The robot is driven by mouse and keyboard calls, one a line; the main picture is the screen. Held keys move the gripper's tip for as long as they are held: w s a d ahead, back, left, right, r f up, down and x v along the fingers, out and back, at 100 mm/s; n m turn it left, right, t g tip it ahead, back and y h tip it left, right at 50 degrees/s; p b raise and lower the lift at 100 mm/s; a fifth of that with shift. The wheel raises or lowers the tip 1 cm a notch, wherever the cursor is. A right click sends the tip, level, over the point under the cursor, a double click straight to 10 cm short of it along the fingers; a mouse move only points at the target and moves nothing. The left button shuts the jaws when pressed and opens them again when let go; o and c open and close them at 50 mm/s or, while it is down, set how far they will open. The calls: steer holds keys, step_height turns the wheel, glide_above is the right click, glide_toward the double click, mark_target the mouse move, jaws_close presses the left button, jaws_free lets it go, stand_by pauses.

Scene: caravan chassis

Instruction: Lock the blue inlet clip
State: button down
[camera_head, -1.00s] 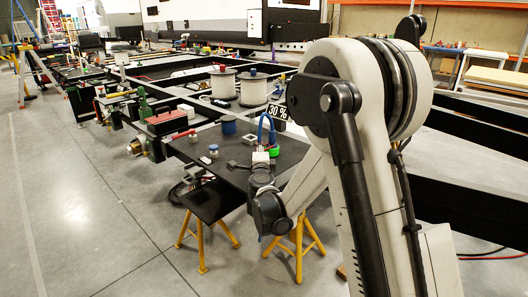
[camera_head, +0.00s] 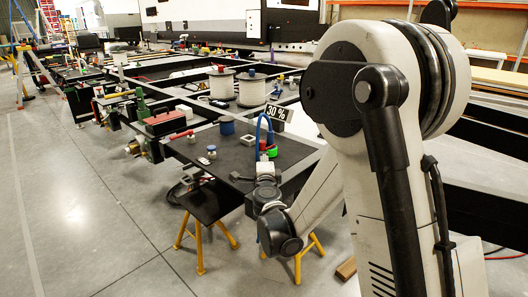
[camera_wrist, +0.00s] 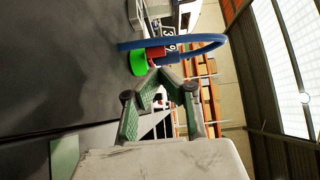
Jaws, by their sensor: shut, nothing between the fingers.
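In the head view my gripper (camera_head: 263,160) is just in front of the fittings.
A blue cylinder (camera_head: 227,126) and small capped pieces (camera_head: 212,149) stand on the plate to the left. A "30 %" sign (camera_head: 278,111) is behind the hose. Two white spools (camera_head: 251,91) and a red-topped box (camera_head: 165,122) are farther back. Open floor lies at left.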

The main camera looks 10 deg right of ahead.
steer(key=s, duration=0.4)
steer(key=s+a+p, duration=0.1)
steer(key=s, duration=0.1)
steer(key=shift+s, duration=0.3)
steer(key=s+a+r+n+g+y+p, duration=0.1)
steer(key=s+a+r+n+y+p, duration=0.35)
steer(key=r, duration=0.45)
steer(key=s+a+r+n+g+y+p, duration=0.1)
steer(key=s+r+n+y, duration=0.2)
steer(key=s+r+n, duration=0.35)
steer(key=s+d+n+g+h+p, duration=0.2)
steer(key=s+d+n+g, duration=0.2)
steer(key=s, duration=0.8)
steer(key=s+d+f+n+g+h+p, duration=0.1)
steer(key=s+d, duration=0.5)
steer(key=s, duration=0.6)
steer(key=n+g+h+p, duration=0.1)
steer(key=n+g+p, duration=0.1)
steer(key=n+g, duration=0.1)
steer(key=shift+s+d+n+g+h+p, duration=0.15)
steer(key=shift+d+n+g+h+p, duration=0.2)
steer(key=shift+n+g, duration=0.05)
